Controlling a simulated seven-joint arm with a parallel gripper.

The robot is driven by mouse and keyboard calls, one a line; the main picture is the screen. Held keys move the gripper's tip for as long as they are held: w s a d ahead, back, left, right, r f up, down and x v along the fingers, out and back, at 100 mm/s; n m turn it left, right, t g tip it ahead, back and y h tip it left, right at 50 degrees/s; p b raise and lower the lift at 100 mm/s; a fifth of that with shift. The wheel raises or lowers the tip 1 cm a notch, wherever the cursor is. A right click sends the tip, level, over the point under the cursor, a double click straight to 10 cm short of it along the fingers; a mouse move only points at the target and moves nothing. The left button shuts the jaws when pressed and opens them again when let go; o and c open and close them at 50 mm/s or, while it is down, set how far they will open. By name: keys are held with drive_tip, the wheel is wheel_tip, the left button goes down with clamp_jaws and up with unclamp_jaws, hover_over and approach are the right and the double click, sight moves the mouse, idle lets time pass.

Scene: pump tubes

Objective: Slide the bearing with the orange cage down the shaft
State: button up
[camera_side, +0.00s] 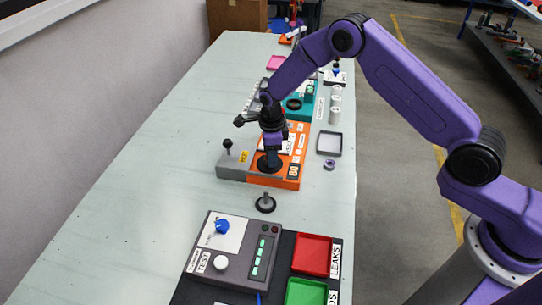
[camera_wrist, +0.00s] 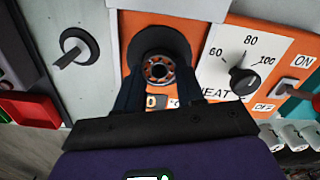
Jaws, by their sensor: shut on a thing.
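The bearing with the orange cage (camera_wrist: 158,70) shows in the wrist view as a small ring between my fingertips. My gripper (camera_wrist: 160,84) is shut on it, over the round black plate (camera_wrist: 150,42) of the orange heater. I cannot tell whether the bearing touches the plate. In the side view my gripper (camera_side: 270,160) points down at the same plate, and the bearing is hidden there. The shaft (camera_side: 265,199) stands upright on a round black base on the bench, in front of the heater. It also shows at the left of the wrist view (camera_wrist: 74,54).
The orange heater (camera_side: 292,150) has a grey section (camera_side: 232,166) with a black knob at its left. A small purple ring (camera_side: 328,164) and a grey tray (camera_side: 329,144) lie to its right. A grey tester (camera_side: 236,249) and red tray (camera_side: 312,255) stand nearer the camera.

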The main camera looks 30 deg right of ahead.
drive_tip(key=shift+r, duration=0.4)
drive_tip(key=s+d+r, duration=0.4)
drive_tip(key=s+r, duration=0.8)
drive_tip(key=s, duration=0.1)
drive_tip(key=w+a+f+n, duration=0.2)
drive_tip(key=a+n, duration=0.1)
drive_tip(key=a, duration=0.2)
drive_tip(key=w+a+f+n, duration=0.1)
drive_tip(key=a+f+n, duration=0.2)
drive_tip(key=a, duration=0.3)
drive_tip(key=shift+w+a, duration=0.25)
drive_tip(key=shift+w, duration=0.1)
drive_tip(key=shift+f, duration=2.85)
drive_tip(key=shift+f, duration=1.4)
drive_tip(key=o, duration=1.2)
